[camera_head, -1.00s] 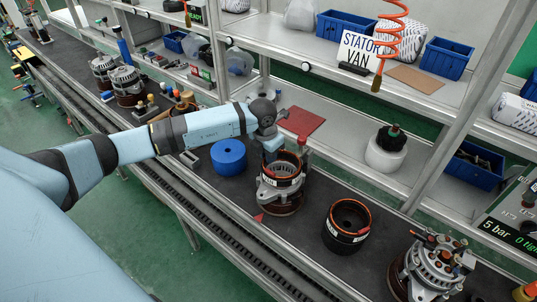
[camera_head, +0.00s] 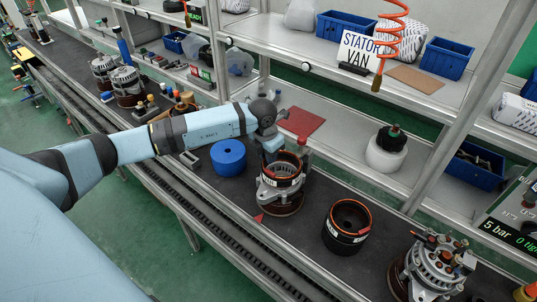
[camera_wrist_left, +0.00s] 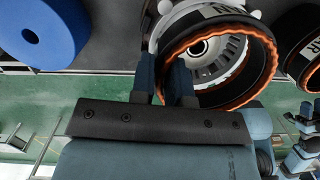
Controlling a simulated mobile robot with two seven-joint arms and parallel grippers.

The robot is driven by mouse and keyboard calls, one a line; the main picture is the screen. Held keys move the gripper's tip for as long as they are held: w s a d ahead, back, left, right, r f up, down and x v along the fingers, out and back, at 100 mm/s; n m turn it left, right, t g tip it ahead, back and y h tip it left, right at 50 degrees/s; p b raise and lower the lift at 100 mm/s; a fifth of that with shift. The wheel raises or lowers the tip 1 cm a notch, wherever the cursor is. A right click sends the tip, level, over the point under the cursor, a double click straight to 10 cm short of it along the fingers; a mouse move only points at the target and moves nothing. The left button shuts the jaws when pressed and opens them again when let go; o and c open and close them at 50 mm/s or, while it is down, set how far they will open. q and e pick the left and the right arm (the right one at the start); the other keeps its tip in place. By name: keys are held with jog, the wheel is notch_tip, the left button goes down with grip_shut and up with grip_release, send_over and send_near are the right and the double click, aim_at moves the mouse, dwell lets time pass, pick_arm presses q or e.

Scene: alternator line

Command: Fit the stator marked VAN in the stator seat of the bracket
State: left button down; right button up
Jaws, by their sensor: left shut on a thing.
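My left gripper (camera_head: 271,153) is shut on the wall of a stator (camera_head: 289,167), a dark ring with an orange winding and a white label. In the left wrist view the two fingers (camera_wrist_left: 164,82) straddle the near left wall of the ring (camera_wrist_left: 262,92). The stator is at the top of the silver bracket (camera_head: 268,194), roughly upright. I cannot tell whether it is fully down in the seat, as the contact is hidden.
A second stator (camera_head: 345,243) stands to the right on the dark bench mat. Further right is an alternator assembly (camera_head: 437,268). A blue roll (camera_head: 228,157) lies left of the bracket.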

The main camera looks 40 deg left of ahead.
pick_arm(q)
jog(key=shift+f+b, duration=0.8)
jog(key=shift+f, duration=0.3)
jog(key=c, duration=1)
grip_release()
jog(key=shift+c, duration=0.2)
jog(key=shift+s+f, duration=0.1)
jog(key=shift+f, duration=0.05)
notch_tip(320, 180, up, 14)
jog(key=s+b, duration=0.1)
jog(key=shift+s+a, duration=0.2)
jog(key=shift+s, duration=0.05)
